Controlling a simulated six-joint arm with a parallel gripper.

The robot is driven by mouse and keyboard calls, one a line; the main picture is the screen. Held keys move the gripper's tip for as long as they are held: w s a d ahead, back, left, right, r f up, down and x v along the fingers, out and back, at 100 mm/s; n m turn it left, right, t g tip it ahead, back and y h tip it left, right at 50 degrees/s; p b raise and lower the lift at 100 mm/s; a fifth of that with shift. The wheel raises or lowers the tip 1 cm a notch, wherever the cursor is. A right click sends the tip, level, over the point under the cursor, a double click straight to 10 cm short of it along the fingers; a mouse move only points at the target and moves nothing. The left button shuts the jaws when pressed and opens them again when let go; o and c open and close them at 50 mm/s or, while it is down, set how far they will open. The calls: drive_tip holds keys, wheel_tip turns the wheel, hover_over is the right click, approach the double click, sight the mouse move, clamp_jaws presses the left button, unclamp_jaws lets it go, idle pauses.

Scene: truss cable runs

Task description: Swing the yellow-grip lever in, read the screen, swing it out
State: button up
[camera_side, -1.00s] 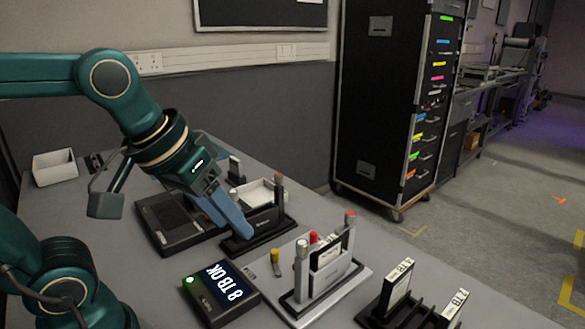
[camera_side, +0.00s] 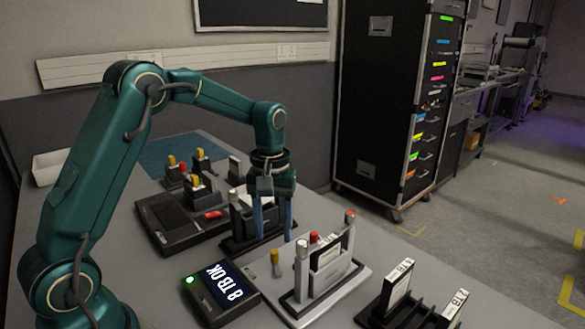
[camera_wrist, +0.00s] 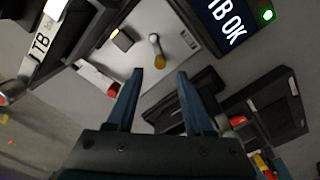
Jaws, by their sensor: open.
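A lever with a yellow grip (camera_side: 275,257) stands at the left of the grey dock (camera_side: 296,312). In the wrist view its yellow grip (camera_wrist: 160,62) shows just beyond the fingertips, in line with the gap. My gripper (camera_side: 273,233) points down above and behind it; it is open and empty, its two blue fingers (camera_wrist: 160,73) apart. I cannot tell whether the lever is swung in or out. The screen (camera_side: 222,285) left of the dock reads "8 TB OK" with a green light; part of it shows in the wrist view (camera_wrist: 229,18).
The dock holds an upright drive (camera_side: 326,262) between capped posts. A black rack (camera_side: 408,312) at front right holds labelled drives. A black cradle (camera_side: 232,246) is behind my fingers. Smaller yellow-capped posts (camera_side: 198,153) and a dark tray (camera_side: 168,222) stand farther back left.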

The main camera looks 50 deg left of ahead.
sight(275, 251)
drive_tip(key=shift+f, duration=2.25)
clamp_jaws()
